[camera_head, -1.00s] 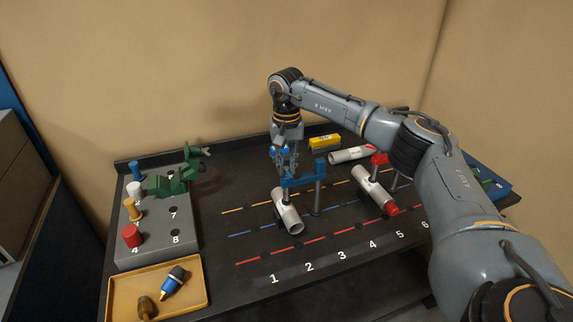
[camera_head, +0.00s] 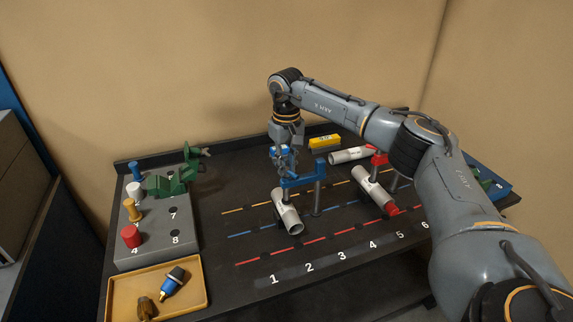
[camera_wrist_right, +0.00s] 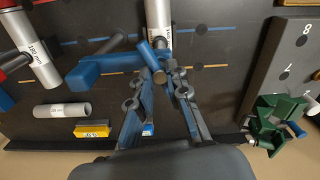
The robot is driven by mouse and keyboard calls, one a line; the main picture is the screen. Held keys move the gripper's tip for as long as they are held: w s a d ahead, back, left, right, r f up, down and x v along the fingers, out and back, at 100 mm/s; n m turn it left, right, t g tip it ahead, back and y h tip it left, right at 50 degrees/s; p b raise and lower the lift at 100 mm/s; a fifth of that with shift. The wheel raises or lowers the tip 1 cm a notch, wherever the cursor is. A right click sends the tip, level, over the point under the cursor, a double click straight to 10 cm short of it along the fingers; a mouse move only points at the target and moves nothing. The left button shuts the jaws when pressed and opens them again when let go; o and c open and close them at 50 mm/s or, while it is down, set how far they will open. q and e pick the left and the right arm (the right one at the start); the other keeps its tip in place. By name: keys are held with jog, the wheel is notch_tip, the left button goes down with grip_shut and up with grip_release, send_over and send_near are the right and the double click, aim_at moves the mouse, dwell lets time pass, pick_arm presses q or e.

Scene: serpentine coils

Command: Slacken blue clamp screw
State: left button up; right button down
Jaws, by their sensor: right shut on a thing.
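The blue clamp (camera_head: 300,182) stands on the dark bench, its arm reaching over a white pipe (camera_head: 288,214) at its left end. In the right wrist view the clamp's blue arm (camera_wrist_right: 98,70) runs left from the screw. The blue clamp screw (camera_wrist_right: 150,56) shows at the fingertips. My right gripper (camera_head: 283,170) points down over the clamp's left end. In the right wrist view my right gripper (camera_wrist_right: 159,75) is shut on the screw's top; the fingers partly hide it. My left gripper is not in view.
A red clamp (camera_head: 379,160) with another pipe (camera_head: 373,189) stands to the right. A loose pipe (camera_head: 350,155) and a yellow box (camera_head: 324,141) lie behind.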

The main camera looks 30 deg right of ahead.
aim_at(287, 168)
jog(key=shift+r, duration=0.1)
jog(key=c, duration=1.3)
grip_release()
notch_tip(287, 168, up, 12)
